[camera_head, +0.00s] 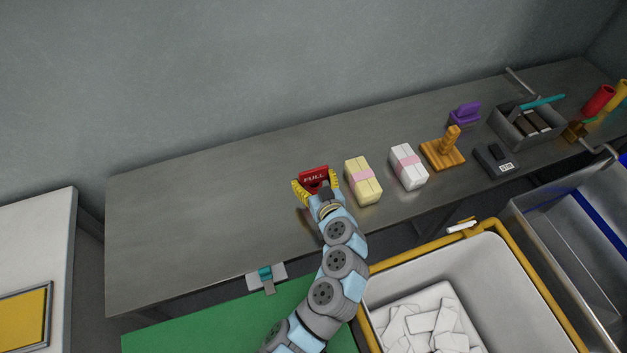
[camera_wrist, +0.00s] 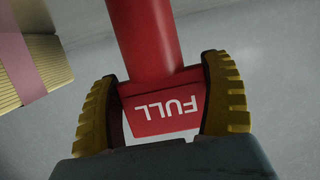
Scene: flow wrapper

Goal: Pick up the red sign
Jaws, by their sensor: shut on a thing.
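The red sign (camera_head: 314,177), lettered FULL, is at the left of the row of things on the grey table. In the wrist view the red sign (camera_wrist: 160,104) shows its FULL plate upside down, with a round red part above it in the picture. My gripper (camera_head: 315,189) has its yellow fingers on either side of the sign. In the wrist view my gripper (camera_wrist: 164,108) is shut on the sign's plate, one ridged finger at each side. Whether the sign touches the table is hard to tell.
A yellow bundle with a pink band (camera_head: 363,181) stands just right of the sign. A white bundle (camera_head: 408,167), a wooden stamp (camera_head: 443,150) and a dark device (camera_head: 495,162) follow rightward. The table (camera_head: 200,207) is clear to the left. A yellow-rimmed bin (camera_head: 495,223) stands in front.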

